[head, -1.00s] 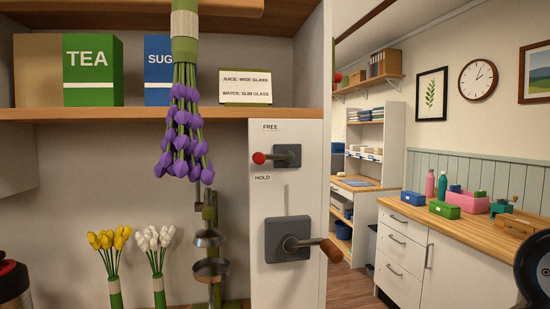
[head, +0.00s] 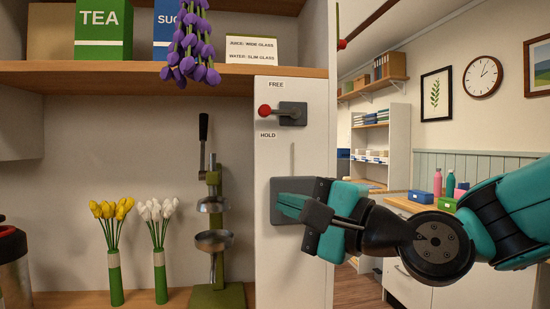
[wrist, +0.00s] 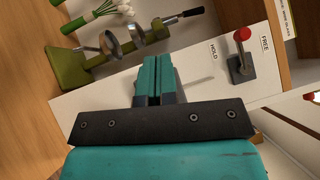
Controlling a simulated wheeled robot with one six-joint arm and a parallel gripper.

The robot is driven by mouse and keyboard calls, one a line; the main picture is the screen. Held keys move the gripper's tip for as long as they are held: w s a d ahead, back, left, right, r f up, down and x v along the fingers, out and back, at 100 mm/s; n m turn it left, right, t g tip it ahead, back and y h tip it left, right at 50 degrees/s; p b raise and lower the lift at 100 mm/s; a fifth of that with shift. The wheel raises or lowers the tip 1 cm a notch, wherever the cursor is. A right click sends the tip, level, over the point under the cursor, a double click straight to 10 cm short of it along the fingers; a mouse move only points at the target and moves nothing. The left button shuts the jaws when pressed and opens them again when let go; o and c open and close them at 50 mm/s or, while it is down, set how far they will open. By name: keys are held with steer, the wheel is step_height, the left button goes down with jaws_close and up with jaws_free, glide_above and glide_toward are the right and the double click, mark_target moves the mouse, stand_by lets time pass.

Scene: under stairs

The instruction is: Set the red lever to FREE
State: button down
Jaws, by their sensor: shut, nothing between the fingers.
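The red lever (head: 265,111) is a red ball on a short arm from a dark grey plate (head: 293,114) on the white panel. It points left, level with a height between the FREE label (head: 276,85) above and the HOLD label (head: 267,135) below. In the wrist view the red ball (wrist: 242,34) is right of the fingertips, between the HOLD and FREE labels. My gripper (head: 284,197) is shut and empty, below the lever and apart from it, in front of a grey box (head: 318,188). The teal fingers (wrist: 152,72) lie together in the wrist view.
The grey box's crank is hidden behind my gripper. Left of the panel stand a green press (head: 215,235), yellow tulips (head: 112,215) and white tulips (head: 157,215). Purple flowers (head: 190,50) hang before the wooden shelf (head: 130,72). A counter with boxes stands behind my arm.

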steer(key=w+d+r+m+t+h+b, duration=0.1)
steer(key=w+d+r+m+t+b, duration=0.1)
steer(key=w+m+t, duration=0.3)
steer(key=d+m+t+b, duration=0.1)
steer(key=m+t, duration=0.3)
steer(key=m, duration=0.4)
steer(key=shift+d+t+b, duration=0.2)
steer(key=shift+t+b, duration=0.1)
steer(key=shift+b, duration=0.05)
steer(key=p, duration=1.1)
glide_toward(280, 112)
steer(key=w+a, duration=0.2)
steer(key=a, duration=0.2)
steer(key=shift+w+a+r+p, duration=0.1)
steer(key=shift+a+r+p, duration=0.25)
steer(key=shift+r+p, duration=0.5)
steer(key=shift+w+a+r+p, duration=0.1)
steer(key=shift+a+r+p, duration=0.4)
steer(key=shift+p, duration=0.65)
steer(key=shift+d+r, duration=0.1)
steer(key=shift+w+r+m+h+p, duration=0.1)
steer(key=shift+m+h+p, duration=0.2)
steer(key=shift+m, duration=0.1)
